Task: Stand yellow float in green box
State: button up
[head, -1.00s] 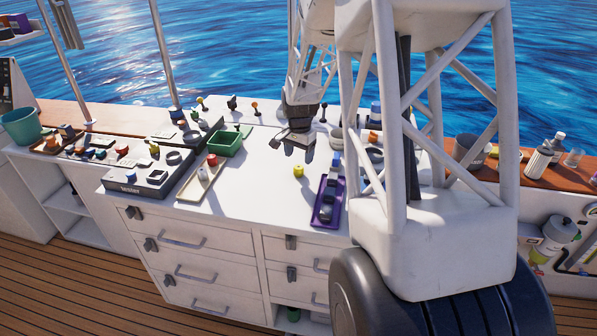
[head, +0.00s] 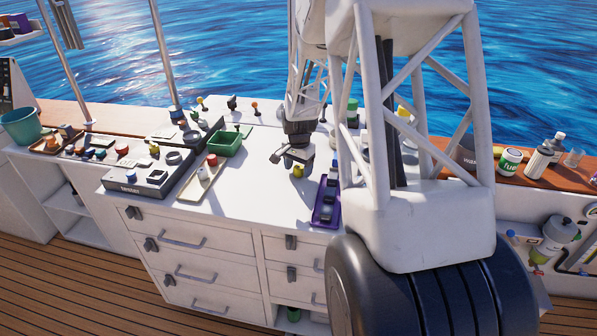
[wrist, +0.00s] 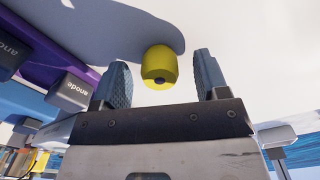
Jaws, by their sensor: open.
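The yellow float (head: 298,171) is a small yellow cylinder on the white worktop, just below my gripper in the head view. In the wrist view the float (wrist: 159,67) shows a round end with a dark centre hole, between and beyond the fingertips. My gripper (head: 299,158) is open, and its two dark ridged fingers (wrist: 160,78) stand on either side of the float with gaps. The green box (head: 226,143) is an open tray at the worktop's back left, apart from my gripper.
A purple tray (head: 327,203) holding dark blocks, labelled "anode" in the wrist view, stands close to the right of the float. A beige tray (head: 197,185) and a grey tester (head: 146,181) stand to the left. The worktop between the beige tray and float is clear.

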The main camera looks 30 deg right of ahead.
aim_at(299, 167)
jog(key=c, duration=1.1)
jog(key=shift+r, duration=0.15)
jog(key=shift+r, duration=1.4)
jog(key=shift+s+a+r, duration=0.1)
jog(key=shift+s+r, duration=0.1)
jog(key=shift+r, duration=0.1)
jog(key=s+a, duration=0.2)
jog(key=s, duration=0.2)
jog(key=s+a+r, duration=0.1)
jog(key=s+a, duration=0.1)
jog(key=s, duration=0.3)
jog(key=s+a, duration=0.2)
jog(key=s, duration=0.3)
jog(key=shift+s+a+r, duration=0.1)
jog(key=shift+s+r, duration=0.05)
jog(key=shift+r, duration=0.05)
